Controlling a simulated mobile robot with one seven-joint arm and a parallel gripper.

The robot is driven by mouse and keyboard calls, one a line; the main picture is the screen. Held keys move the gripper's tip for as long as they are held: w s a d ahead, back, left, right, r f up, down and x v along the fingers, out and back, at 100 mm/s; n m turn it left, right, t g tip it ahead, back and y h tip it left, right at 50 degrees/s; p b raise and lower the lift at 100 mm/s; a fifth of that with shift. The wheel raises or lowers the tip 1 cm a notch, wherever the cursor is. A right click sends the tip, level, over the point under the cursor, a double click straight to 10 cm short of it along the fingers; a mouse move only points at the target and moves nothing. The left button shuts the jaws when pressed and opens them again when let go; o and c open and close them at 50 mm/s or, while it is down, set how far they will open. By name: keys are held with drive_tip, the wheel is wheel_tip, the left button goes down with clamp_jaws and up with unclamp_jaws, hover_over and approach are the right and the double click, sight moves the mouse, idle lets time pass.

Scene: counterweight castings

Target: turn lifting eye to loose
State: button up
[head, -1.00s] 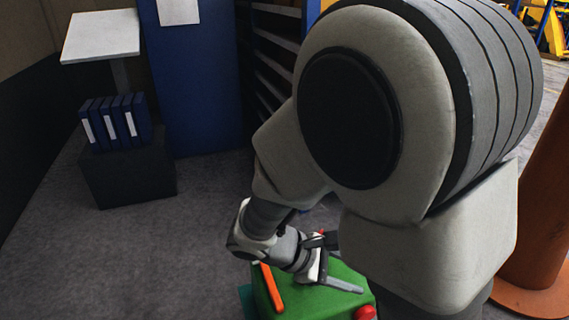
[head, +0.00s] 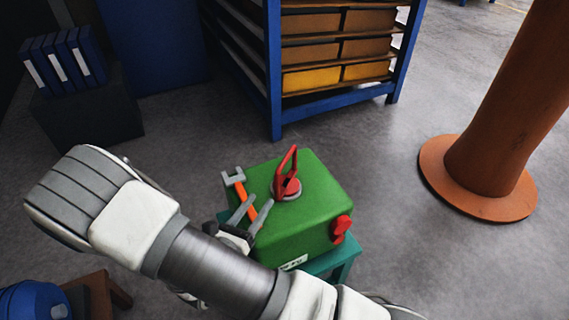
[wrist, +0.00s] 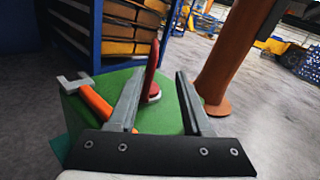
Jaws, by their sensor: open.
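The lifting eye (head: 288,178) is a red upright loop on a red round base, on top of a green casting (head: 320,192). In the wrist view, the lifting eye (wrist: 151,75) stands upright beyond and between my fingers, seen nearly edge-on. My gripper (head: 256,211) is open and empty. It is close to the eye on its near left side, and I see no contact. It also shows in the wrist view (wrist: 154,82), fingers reaching over the casting's top.
An orange wrench (head: 240,190) with a grey jaw lies on the casting left of the eye. A red knob (head: 341,228) sticks out at the casting's right. The casting rests on a teal stand (head: 345,262). A blue shelf rack (head: 274,75) and an orange column (head: 500,130) stand behind.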

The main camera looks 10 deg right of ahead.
drive_tip(key=b, duration=0.2)
approach(285, 159)
drive_tip(key=shift+n, duration=0.3)
drive_tip(key=x, duration=1)
drive_tip(key=shift+f, duration=0.4)
drive_tip(key=shift+c, duration=0.3)
clamp_jaws()
